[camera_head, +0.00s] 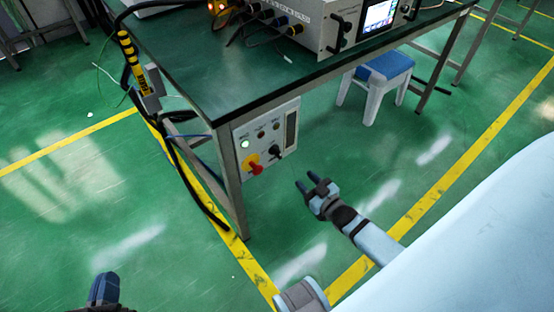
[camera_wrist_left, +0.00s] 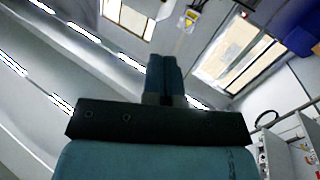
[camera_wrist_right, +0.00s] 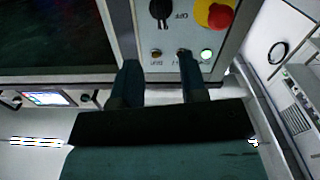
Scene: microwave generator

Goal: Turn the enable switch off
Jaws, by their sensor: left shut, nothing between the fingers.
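The control panel (camera_head: 241,170) hangs under the table's near corner. It carries a red knob on a yellow base (camera_head: 253,165), a black rotary knob (camera_head: 277,152) and a lit green lamp (camera_head: 245,143). In the right wrist view the black knob (camera_wrist_right: 160,10) sits beside an upside-down "OFF" label; a small dark control (camera_wrist_right: 183,52) is next to the green lamp (camera_wrist_right: 207,54). I cannot read which is the enable switch. My right gripper (camera_head: 313,186) is open, empty and apart from the panel. My left gripper (camera_head: 104,287) is shut and empty, low at the left.
The table (camera_head: 205,85) carries a white instrument (camera_head: 318,22) with a screen and cables. Black cables (camera_head: 185,170) hang beside its front leg (camera_head: 229,185). A blue-topped stool (camera_head: 385,66) stands beyond my right gripper.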

